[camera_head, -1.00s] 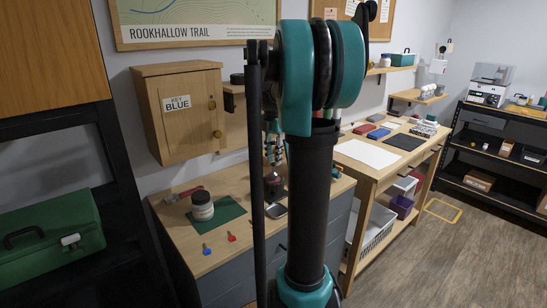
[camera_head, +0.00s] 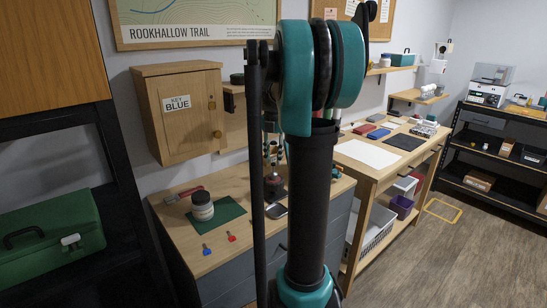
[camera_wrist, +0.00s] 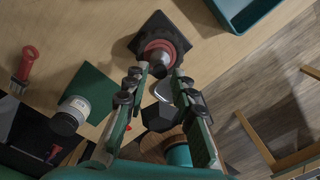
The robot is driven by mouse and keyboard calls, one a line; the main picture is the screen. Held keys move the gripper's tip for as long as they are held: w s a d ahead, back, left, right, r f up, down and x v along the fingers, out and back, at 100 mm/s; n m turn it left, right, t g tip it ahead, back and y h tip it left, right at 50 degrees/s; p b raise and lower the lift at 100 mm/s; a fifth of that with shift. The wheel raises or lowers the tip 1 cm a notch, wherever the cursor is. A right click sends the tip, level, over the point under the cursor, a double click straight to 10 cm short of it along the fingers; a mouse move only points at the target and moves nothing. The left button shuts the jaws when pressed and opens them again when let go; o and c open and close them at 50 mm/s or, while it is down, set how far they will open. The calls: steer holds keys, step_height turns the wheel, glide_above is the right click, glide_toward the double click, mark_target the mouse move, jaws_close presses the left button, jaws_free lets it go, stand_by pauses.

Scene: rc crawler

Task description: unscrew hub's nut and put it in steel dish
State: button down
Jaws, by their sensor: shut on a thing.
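The hub (camera_wrist: 160,52), with a red ring and a greyish centre, stands on a dark square base (camera_wrist: 140,42) in the wrist view. My gripper (camera_wrist: 161,70) reaches down to the hub, one finger on each side. Its tips are closed on a small part at the hub's centre, which I take to be the nut. I cannot tell whether it is still on the thread. A grey dish (camera_head: 277,211) lies on the bench just in front of the hub. In the head view my arm hides most of the hub and gripper.
A white jar (camera_head: 202,206) stands on a green mat (camera_head: 230,211) to the left. A red-handled tool (camera_wrist: 26,63) and small red and blue items lie nearby. A teal tray (camera_wrist: 250,12) is at the wrist view's top right. A wooden key cabinet (camera_head: 181,125) hangs above the bench.

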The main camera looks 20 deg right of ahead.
steer(key=shift+n, duration=1.4)
steer(key=shift+r, duration=0.1)
steer(key=shift+r, duration=1.25)
steer(key=shift+f+m, duration=0.15)
steer(key=shift+m, duration=0.65)
